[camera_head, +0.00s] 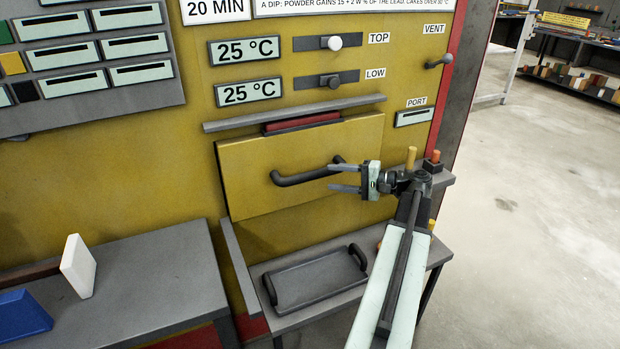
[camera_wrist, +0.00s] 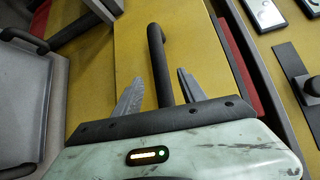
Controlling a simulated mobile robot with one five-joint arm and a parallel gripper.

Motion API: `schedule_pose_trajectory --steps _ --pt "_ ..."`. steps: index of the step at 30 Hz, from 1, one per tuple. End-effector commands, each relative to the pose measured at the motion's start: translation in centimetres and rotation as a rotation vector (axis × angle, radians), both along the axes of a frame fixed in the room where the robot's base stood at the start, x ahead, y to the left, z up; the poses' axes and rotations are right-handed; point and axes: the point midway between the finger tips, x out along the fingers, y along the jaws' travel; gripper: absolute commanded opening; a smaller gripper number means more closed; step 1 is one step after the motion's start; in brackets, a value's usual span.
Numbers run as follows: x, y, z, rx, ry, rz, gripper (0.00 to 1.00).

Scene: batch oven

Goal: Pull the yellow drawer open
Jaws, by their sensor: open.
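The yellow drawer (camera_head: 250,160) shows as a wide yellow front on the yellow oven wall, with a black bar handle (camera_head: 292,179) across it. My gripper (camera_head: 333,177) is open at the right end of the handle, its two fingers pointing left. In the wrist view the handle (camera_wrist: 157,50) runs between the two spread fingers of my gripper (camera_wrist: 160,84). Gaps show on both sides of the handle there, and I see no firm contact. The yellow front (camera_wrist: 200,50) fills much of the wrist view.
A dark tray (camera_head: 318,283) with two end handles lies on a grey shelf below the drawer. A grey bench (camera_head: 150,290) at the left bears a white block (camera_head: 78,266) and a blue block (camera_head: 22,316). A grey ledge (camera_head: 300,112) runs above the drawer. Floor at the right is clear.

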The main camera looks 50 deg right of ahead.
Motion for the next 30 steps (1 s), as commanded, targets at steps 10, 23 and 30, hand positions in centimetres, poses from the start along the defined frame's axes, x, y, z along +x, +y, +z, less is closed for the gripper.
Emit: schedule_pose_trajectory --steps 10,23,30 --pt "3.9 1.6 -0.8 -0.001 0.002 -0.004 0.49" --pt "6.7 2.8 -1.1 -0.002 0.002 -0.009 0.49" --pt "6.6 2.7 -1.1 -0.002 0.002 -0.009 0.07"
